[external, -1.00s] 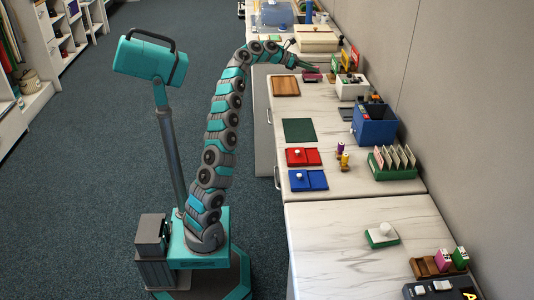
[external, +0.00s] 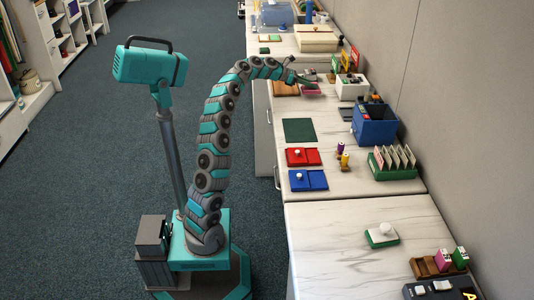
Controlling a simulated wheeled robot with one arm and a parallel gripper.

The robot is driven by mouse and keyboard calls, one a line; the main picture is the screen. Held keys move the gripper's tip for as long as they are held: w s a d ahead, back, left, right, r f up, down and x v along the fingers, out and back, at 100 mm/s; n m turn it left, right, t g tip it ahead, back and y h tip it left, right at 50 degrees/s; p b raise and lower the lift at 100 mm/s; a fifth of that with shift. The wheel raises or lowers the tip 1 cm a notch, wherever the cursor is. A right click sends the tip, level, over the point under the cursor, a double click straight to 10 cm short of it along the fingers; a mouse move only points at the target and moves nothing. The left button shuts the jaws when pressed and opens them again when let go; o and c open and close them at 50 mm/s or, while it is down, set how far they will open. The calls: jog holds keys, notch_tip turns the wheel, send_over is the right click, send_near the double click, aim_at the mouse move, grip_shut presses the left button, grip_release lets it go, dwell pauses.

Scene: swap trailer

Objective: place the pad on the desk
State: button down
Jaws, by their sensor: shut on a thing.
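A small pink pad (external: 312,91) is at my gripper's tip, by the right edge of the brown wooden board (external: 284,89). My gripper (external: 314,86) is at the end of the arm, reaching over the white marbled desk (external: 335,215) toward its far part. It is small in this view and shut on the pad. I cannot tell whether the pad touches the desktop below it.
A dark green mat (external: 299,130), a red tray (external: 303,157) and a blue tray (external: 308,180) lie nearer. A white box (external: 351,88), a blue bin (external: 375,126) and a green card rack (external: 393,168) stand along the wall. Clear desktop lies around the mat.

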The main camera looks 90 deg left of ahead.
jog(key=shift+f, duration=1.2)
jog(key=shift+f, duration=0.1)
jog(key=c, duration=0.8)
grip_release()
jog(key=shift+o, duration=0.2)
jog(key=shift+s, duration=0.15)
jog(key=v, duration=1.1)
jog(key=shift+s+r+p, duration=0.3)
jog(key=shift+p, duration=0.1)
